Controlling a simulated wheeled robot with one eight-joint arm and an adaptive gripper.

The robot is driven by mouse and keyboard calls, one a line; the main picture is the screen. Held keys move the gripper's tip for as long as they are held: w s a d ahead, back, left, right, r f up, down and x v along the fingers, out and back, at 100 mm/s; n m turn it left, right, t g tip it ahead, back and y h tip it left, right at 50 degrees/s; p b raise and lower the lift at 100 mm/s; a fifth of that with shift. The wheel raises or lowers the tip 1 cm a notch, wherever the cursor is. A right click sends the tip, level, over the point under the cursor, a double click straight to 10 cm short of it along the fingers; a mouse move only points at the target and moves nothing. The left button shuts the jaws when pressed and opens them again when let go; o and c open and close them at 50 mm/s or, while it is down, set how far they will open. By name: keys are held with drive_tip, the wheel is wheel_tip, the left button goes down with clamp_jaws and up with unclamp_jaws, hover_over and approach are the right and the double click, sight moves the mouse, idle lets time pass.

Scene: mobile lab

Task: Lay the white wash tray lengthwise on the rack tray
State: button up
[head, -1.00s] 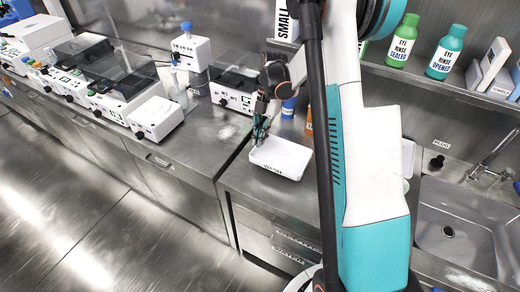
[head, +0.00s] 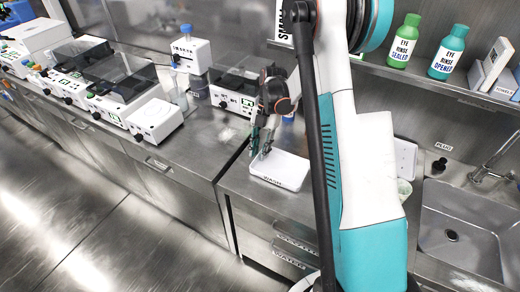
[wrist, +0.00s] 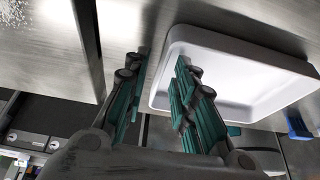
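The white wash tray (head: 290,168), a shallow rectangular tray with WASH on its near side, is at the left part of the counter by the front edge. It also shows in the wrist view (wrist: 240,45), seen from above. My gripper (head: 261,150) is at the tray's far left wall. In the wrist view my gripper (wrist: 161,65) has its fingers apart, one outside the wall and one over the inside, with gaps visible beside the wall. I cannot make out the rack tray; my arm hides part of the counter.
White lab machines (head: 113,82) line the counter to the left. A blue-topped bottle (head: 288,106) stands behind the tray. A sink (head: 450,225) with a tap is at the right. Eye rinse bottles (head: 404,42) stand on the shelf above. A gap (head: 222,190) separates the counters.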

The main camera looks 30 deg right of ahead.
drive_tip(key=shift+r, duration=0.1)
drive_tip(key=p+v, duration=0.4)
drive_tip(key=v, duration=0.8)
drive_tip(key=shift+p, duration=0.3)
drive_tip(key=shift+s, duration=0.1)
